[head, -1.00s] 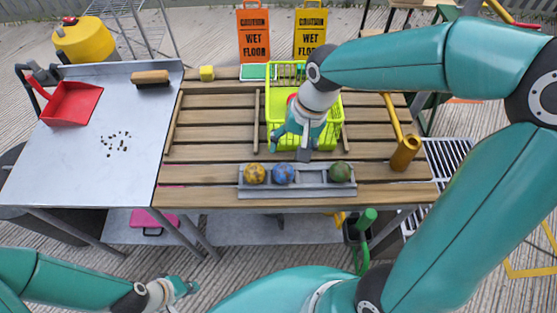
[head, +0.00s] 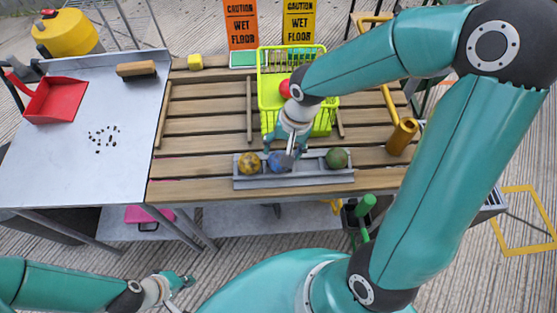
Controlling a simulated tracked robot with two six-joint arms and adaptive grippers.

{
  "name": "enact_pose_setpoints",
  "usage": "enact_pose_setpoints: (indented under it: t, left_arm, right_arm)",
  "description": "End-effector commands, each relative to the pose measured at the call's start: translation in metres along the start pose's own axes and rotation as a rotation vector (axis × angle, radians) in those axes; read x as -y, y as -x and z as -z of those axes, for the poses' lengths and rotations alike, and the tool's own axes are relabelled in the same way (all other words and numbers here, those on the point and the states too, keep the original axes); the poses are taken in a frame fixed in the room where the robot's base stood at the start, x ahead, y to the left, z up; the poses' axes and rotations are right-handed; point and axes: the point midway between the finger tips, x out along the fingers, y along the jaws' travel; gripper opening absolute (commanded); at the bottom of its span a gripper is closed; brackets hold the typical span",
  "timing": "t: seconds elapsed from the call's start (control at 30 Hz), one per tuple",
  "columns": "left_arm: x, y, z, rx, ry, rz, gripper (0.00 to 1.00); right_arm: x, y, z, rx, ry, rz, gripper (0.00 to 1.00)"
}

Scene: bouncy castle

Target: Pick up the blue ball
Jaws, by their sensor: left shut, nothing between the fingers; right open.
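The blue ball (head: 275,162) sits in a grey slotted rack (head: 309,173) near the front edge of the wooden table. My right gripper (head: 284,156) is open and right at the blue ball, its fingers partly covering it. I cannot tell whether the fingers touch the ball. A yellow mottled ball (head: 249,163) is in the rack to the left, and a green ball (head: 336,158) is to the right. My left gripper (head: 183,287) is shut and empty, low in front of the table.
A lime-green basket (head: 325,113) with a red object (head: 285,88) stands behind the rack, partly hidden by my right arm. A brass-coloured cylinder (head: 402,136) stands on the right. A metal table (head: 75,165) with a red dustpan (head: 55,98) and brush (head: 137,69) is on the left.

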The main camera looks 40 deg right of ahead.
Motion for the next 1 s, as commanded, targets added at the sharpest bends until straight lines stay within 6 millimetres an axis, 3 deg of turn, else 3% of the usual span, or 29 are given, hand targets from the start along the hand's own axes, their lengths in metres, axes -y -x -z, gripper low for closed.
enact_pose_setpoints:
  t: [0.33,0.67,0.83,1.0]
  left_arm:
    - [0.000,0.000,0.000,0.000,0.000,0.000,0.00]
    - [0.000,0.000,0.000,0.000,0.000,0.000,0.00]
    - [0.000,0.000,0.000,0.000,0.000,0.000,0.00]
    - [0.000,0.000,0.000,0.000,0.000,0.000,0.00]
  right_arm:
    - [-0.003,-0.044,-0.003,0.004,0.000,-0.004,0.66]
    - [-0.002,-0.051,-0.002,0.001,0.000,-0.001,0.66]
    - [-0.002,-0.050,-0.002,0.001,0.000,-0.001,0.38]
    - [-0.002,-0.050,-0.002,0.001,0.000,-0.001,0.37]
